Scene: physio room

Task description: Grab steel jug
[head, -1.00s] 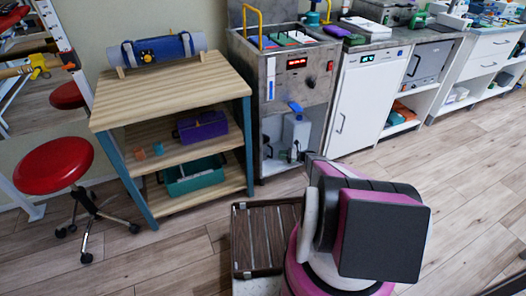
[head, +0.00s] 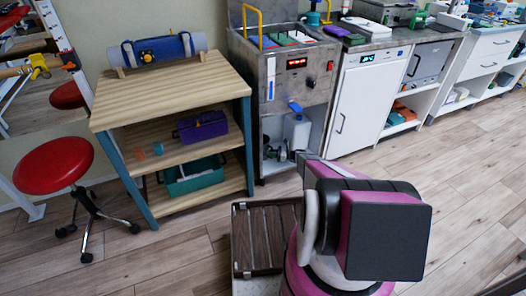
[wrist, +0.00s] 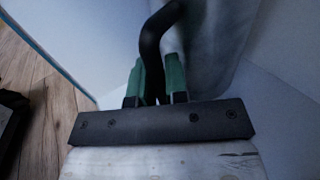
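My gripper (wrist: 155,80) shows in the wrist view as two green fingers on a dark bar. A black curved handle (wrist: 152,42) runs down between the fingers and fills the narrow gap, so the gripper looks shut on it. The handle appears to belong to the steel jug, whose smooth grey body (wrist: 215,40) seems to rise behind and to the right. The view is too close to show the whole jug.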

